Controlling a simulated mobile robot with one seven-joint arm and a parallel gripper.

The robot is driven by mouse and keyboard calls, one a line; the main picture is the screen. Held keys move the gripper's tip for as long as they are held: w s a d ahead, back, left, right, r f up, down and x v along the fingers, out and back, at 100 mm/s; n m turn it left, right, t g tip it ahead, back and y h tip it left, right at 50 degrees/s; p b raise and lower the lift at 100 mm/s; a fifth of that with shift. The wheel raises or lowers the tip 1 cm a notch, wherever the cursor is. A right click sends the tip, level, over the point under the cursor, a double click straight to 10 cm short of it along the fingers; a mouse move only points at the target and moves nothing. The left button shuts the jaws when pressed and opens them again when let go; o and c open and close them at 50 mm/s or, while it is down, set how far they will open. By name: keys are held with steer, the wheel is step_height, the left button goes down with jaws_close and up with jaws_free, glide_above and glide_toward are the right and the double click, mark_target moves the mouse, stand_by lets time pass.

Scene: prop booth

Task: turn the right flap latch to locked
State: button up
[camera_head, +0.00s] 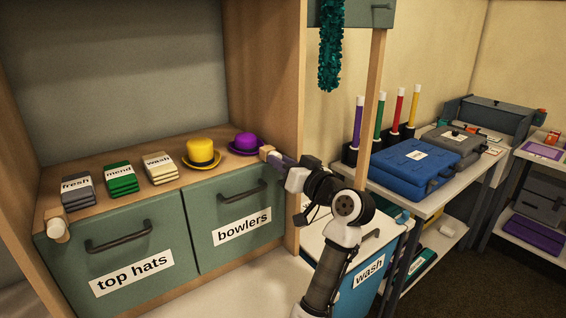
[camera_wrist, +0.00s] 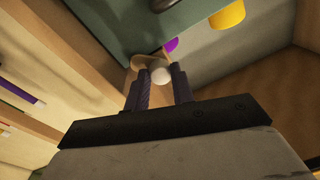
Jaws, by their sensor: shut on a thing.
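The right flap latch (camera_head: 264,151) is a small pale wooden piece at the upper right corner of the green "bowlers" flap (camera_head: 222,209). My gripper (camera_head: 275,157) reaches it from the right and is shut on it. In the wrist view, the latch's round white knob (camera_wrist: 161,76) sits between my two purple fingers (camera_wrist: 160,85), and its wooden part (camera_wrist: 143,61) shows just beyond. The fingers hide part of the latch in the head view, so I cannot tell its exact angle. The "bowlers" flap stands upright and closed.
The "top hats" flap (camera_head: 116,268) is closed, with its own latch (camera_head: 57,228) at its upper left. A purple bowler (camera_head: 245,142) stands close to my gripper, a yellow hat (camera_head: 201,150) further left. A wooden post (camera_head: 374,90) rises near my arm. A blue case (camera_head: 415,165) lies right.

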steer(key=m+p, duration=0.1)
steer(key=m, duration=0.3)
steer(key=m+p, duration=0.2)
steer(key=m, duration=0.3)
steer(key=shift+r+t+h+p, duration=0.1)
steer(key=shift+t+h+p, duration=0.2)
steer(key=shift+t+h, duration=0.1)
steer(key=shift+m, duration=0.4)
steer(key=o, duration=1)
steer(key=shift+s, duration=0.1)
steer(key=b+v, duration=0.4)
steer(key=v, duration=0.9)
steer(key=shift+s+d, duration=0.2)
steer(key=shift+s, duration=0.1)
